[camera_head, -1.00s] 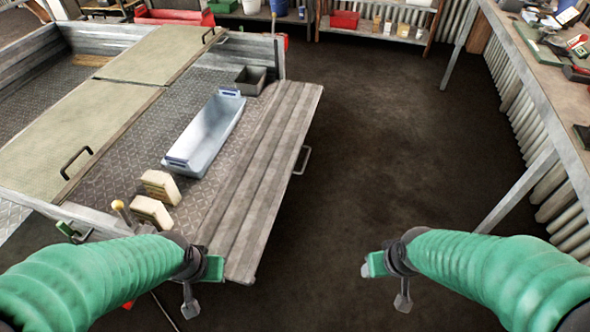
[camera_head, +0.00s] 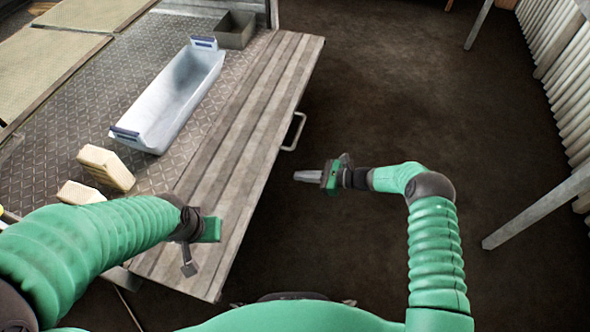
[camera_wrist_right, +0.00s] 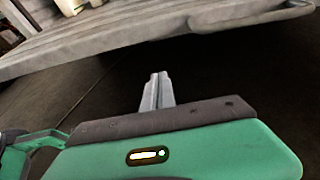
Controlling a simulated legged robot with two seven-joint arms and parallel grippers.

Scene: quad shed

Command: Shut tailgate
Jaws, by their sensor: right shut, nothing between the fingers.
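The tailgate (camera_head: 236,150) is a ribbed grey panel lowered flat at the edge of the trailer bed. A metal loop handle (camera_head: 295,132) sticks out from its outer edge. My right gripper (camera_head: 306,176) is shut and empty, pointing left, a little right of the tailgate's edge and nearer to me than the handle. In the right wrist view its fingers (camera_wrist_right: 157,92) are together, with the tailgate's edge (camera_wrist_right: 150,45) beyond them and apart.
On the bed (camera_head: 60,150) are a pale blue tray (camera_head: 175,98), a small dark box (camera_head: 234,30) and two cream blocks (camera_head: 106,166). The dark floor (camera_head: 420,90) right of the tailgate is clear. A bench leg (camera_head: 540,208) stands at the right.

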